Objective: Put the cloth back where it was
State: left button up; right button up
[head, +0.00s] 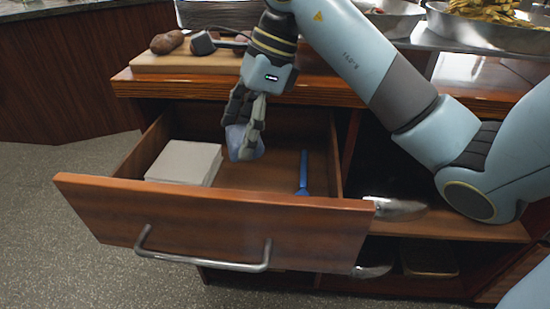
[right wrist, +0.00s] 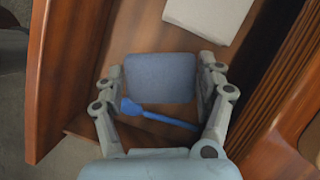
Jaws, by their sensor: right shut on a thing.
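The cloth (right wrist: 160,78) is a folded blue-grey piece, held between the fingers of my right gripper (right wrist: 158,95). In the head view the cloth (head: 243,142) hangs from my right gripper (head: 243,125), over the open wooden drawer (head: 215,220). From these views I cannot tell whether the cloth touches the drawer floor. My left gripper is not in view.
A white stack (head: 186,162) lies in the left part of the drawer. A blue utensil (head: 304,174) lies in its right part. A cutting board (head: 180,62) with a brown potato-like item (head: 167,42) is on the counter above. Open shelves are at right.

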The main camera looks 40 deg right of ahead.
jog(key=f, duration=0.5)
jog(key=f+b, duration=0.1)
jog(key=f, duration=0.4)
jog(key=shift+d+f, duration=0.2)
jog(key=shift+f, duration=0.1)
jog(key=o, duration=1)
jog(key=shift+f, duration=0.1)
jog(key=shift+o, duration=0.2)
jog(key=v, duration=0.7)
jog(key=shift+r+p, duration=0.35)
jog(key=shift+p, duration=0.1)
